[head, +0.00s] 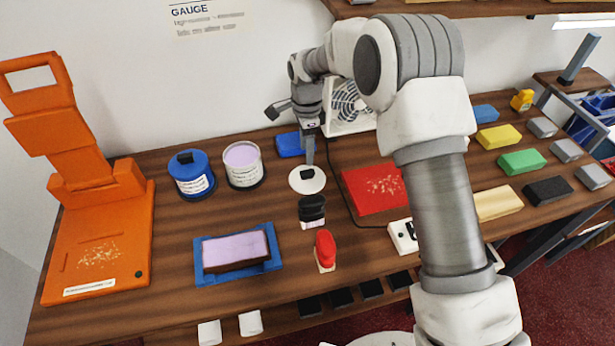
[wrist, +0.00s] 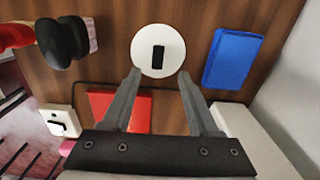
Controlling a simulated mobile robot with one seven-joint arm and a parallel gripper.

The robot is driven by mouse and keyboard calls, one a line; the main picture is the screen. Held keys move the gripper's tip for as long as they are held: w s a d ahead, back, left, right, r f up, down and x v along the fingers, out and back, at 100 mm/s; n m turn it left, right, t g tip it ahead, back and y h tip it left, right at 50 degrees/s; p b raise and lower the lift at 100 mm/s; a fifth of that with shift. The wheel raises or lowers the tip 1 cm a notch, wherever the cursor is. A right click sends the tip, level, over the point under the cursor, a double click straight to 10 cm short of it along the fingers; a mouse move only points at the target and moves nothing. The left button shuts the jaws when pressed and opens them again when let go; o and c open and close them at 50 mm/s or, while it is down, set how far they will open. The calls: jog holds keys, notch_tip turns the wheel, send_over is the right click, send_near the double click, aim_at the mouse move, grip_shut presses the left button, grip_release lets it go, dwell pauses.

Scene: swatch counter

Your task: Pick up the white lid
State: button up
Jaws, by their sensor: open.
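The white lid (head: 307,180) is a flat round disc with a black block handle, lying on the wooden counter. In the wrist view the white lid (wrist: 142,58) lies just beyond my fingertips, its black handle roughly centred between them. My gripper (wrist: 159,72) is open and empty, with one finger on each side of the lid's near edge in the picture. In the head view my gripper (head: 309,158) points down just above the lid's back part; whether it touches the lid I cannot tell.
An open tub with lilac content (head: 243,183) and a blue-lidded tub (head: 190,187) stand left of the lid. A blue block (head: 289,145) lies behind it. A black-handled stamp (head: 312,207) and a red one (head: 325,247) stand in front. A red plate (head: 372,190) lies right.

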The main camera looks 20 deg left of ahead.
aim_at(307, 172)
notch_tip(307, 172, down, 7)
jog(key=shift+s+f+p, duration=0.15)
jog(key=shift+p, duration=0.2)
jog(key=shift+d, duration=0.1)
jog(key=shift+c, duration=0.2)
grip_shut()
